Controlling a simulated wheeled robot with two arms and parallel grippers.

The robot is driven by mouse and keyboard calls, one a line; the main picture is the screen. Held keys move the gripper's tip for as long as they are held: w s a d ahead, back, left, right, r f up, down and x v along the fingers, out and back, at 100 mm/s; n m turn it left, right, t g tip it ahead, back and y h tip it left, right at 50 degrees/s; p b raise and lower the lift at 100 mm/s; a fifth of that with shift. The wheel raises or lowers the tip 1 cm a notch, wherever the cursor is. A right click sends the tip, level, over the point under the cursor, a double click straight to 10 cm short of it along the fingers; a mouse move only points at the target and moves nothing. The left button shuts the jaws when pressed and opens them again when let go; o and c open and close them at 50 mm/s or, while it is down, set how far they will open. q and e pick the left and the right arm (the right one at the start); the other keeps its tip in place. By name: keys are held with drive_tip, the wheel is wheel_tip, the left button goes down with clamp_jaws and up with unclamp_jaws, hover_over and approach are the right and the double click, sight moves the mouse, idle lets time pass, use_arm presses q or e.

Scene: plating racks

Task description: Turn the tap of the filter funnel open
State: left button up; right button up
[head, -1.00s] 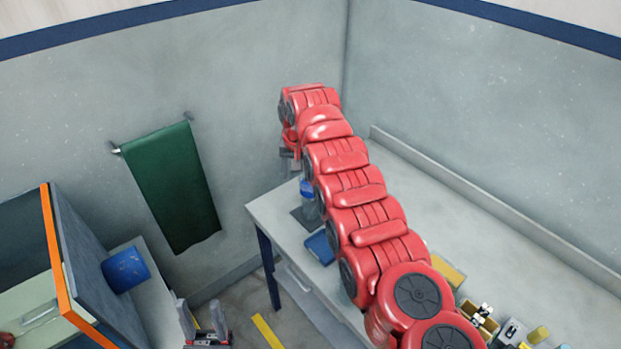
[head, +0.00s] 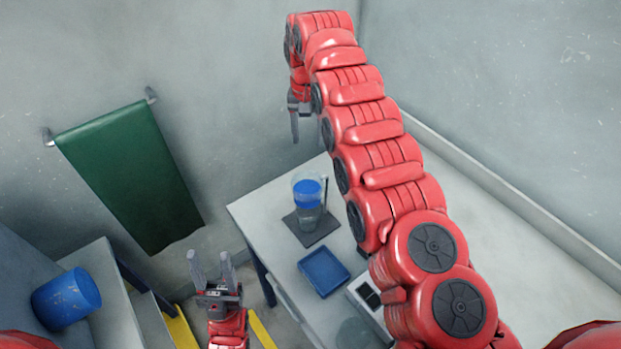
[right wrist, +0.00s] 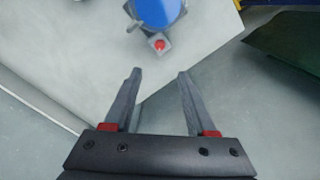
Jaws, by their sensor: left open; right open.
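The filter funnel (head: 308,192) is a clear vessel with blue contents, standing upright on a dark square base at the table's left end. In the right wrist view the blue top of the funnel (right wrist: 158,10) is cut by the upper edge, with its small red tap (right wrist: 159,44) just below. My right gripper (right wrist: 159,74) is open and empty, its two fingers pointing toward the tap but apart from it. In the head view the right gripper (head: 300,138) hangs above and behind the funnel. My left gripper (head: 210,260) is open and empty, left of the table.
A blue tray (head: 324,271) lies on the table (head: 268,205) in front of the funnel. A black-and-white item (head: 367,297) is nearby. A blue cylinder (head: 66,298) is at the lower left. A green cloth (head: 130,180) hangs on the wall.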

drive_tip(key=f, duration=0.1)
drive_tip(key=b, duration=0.2)
hover_over(309, 185)
wheel_tip(309, 185, down, 12)
drive_tip(key=shift+r, duration=0.2)
wheel_tip(309, 185, down, 4)
drive_tip(key=shift+w+f, duration=0.1)
drive_tip(key=shift+f, duration=0.05)
drive_tip(key=shift+a+f, duration=0.1)
drive_tip(key=shift+f, duration=0.5)
clamp_jaws()
